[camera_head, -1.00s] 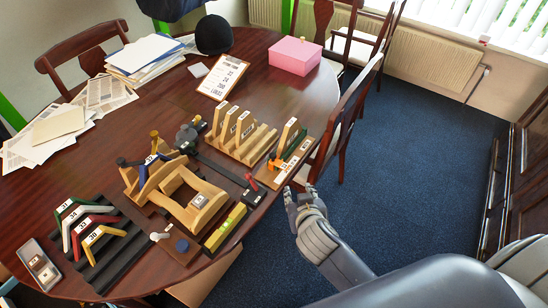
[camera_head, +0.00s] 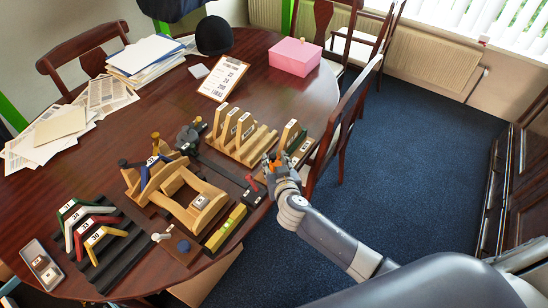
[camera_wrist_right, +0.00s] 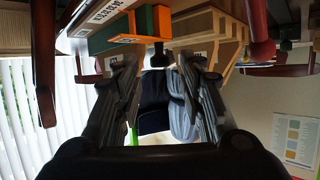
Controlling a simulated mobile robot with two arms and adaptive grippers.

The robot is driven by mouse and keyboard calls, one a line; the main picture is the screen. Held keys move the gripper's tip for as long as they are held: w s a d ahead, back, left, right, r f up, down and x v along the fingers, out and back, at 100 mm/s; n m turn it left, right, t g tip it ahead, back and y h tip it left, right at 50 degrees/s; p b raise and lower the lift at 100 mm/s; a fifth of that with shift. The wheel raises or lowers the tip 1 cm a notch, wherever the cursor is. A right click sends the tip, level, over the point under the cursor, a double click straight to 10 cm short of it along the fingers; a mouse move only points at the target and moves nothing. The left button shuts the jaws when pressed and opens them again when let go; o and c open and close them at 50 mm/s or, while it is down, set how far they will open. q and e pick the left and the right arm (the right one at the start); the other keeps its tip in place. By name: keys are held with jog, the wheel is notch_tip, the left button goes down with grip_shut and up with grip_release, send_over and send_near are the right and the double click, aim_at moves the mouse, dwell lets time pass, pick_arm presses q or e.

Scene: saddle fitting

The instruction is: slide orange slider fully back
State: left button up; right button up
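The orange slider (camera_head: 276,164) sits on a small wooden fixture at the table's right edge, partly hidden by my right gripper (camera_head: 272,164). In the right wrist view the orange slider (camera_wrist_right: 163,22) shows beside a green block (camera_wrist_right: 145,20). My right gripper (camera_wrist_right: 160,72) is open there, its fingers apart, with the slider beyond the gap between the fingertips. A small dark shape shows below the slider; I cannot tell what it is. I see no clear contact. My left gripper is not in view.
A wooden slotted rack (camera_head: 239,137) stands just left of the slider fixture. A red knob (camera_head: 252,183) is close to my right gripper. A wooden saddle stand (camera_head: 196,213) is farther left. A chair (camera_head: 345,120) stands beside the table edge. Open floor lies to the right.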

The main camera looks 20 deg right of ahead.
jog(key=shift+x, duration=1.35)
jog(key=shift+c, duration=0.2)
jog(key=shift+a, duration=0.1)
grip_shut()
